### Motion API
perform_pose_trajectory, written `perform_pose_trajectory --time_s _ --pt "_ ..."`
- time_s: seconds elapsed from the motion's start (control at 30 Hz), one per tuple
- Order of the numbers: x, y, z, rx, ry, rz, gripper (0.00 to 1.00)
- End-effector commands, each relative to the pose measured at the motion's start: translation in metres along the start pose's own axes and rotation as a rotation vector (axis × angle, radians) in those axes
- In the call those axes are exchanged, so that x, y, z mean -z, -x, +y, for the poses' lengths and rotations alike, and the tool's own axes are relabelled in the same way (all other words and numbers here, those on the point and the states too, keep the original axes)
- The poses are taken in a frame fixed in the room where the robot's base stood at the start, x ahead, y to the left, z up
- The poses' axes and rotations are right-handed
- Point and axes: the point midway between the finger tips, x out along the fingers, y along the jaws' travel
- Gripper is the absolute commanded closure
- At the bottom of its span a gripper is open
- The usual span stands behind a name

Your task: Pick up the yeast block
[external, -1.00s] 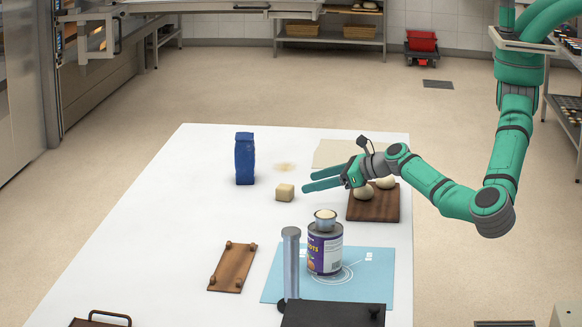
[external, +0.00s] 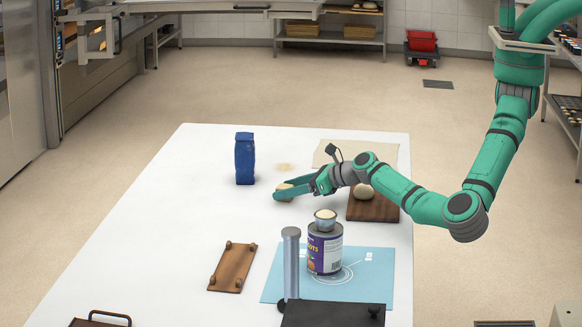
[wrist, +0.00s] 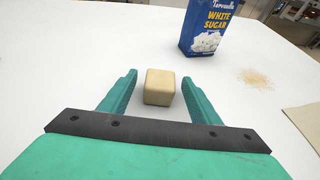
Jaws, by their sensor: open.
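The yeast block (wrist: 160,87) is a small beige cube on the white table. In the wrist view it sits between the two fingers of my open gripper (wrist: 160,95), with a gap on each side. In the external view my gripper (external: 291,190) is low over the table around the block (external: 285,186), and its fingers hide much of it.
A blue white sugar bag (wrist: 208,26) stands beyond the block, and left of it in the external view (external: 245,160). A wooden board with dough (external: 372,208) lies under my arm. A can (external: 325,250) stands on a blue mat (external: 378,275). The table's left side is clear.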

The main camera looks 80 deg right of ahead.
Motion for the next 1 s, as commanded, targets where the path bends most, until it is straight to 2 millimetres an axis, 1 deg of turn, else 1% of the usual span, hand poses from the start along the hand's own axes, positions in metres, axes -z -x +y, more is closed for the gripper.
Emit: perform_pose_trajectory --time_s 0.03,0.13,0.37,0.47,0.5,0.57,0.87,1.0 --pt "0.0003 -0.0059 -0.0004 0.000 0.000 0.001 0.43" --pt "0.0005 -0.0119 0.0000 0.000 0.000 0.001 0.43" --pt "0.0001 -0.0129 0.0004 0.000 0.000 0.000 0.43" --pt "0.0001 -0.0128 0.0004 0.000 -0.001 0.000 0.65" --pt "0.0001 -0.0128 0.0003 0.000 -0.001 0.000 0.74" --pt "0.0001 -0.0127 0.0004 0.000 -0.001 0.000 0.88" --pt "-0.0008 -0.0124 0.0004 0.000 -0.001 0.000 0.89" --pt "-0.0056 -0.0106 0.0005 0.000 -0.002 -0.001 0.89"
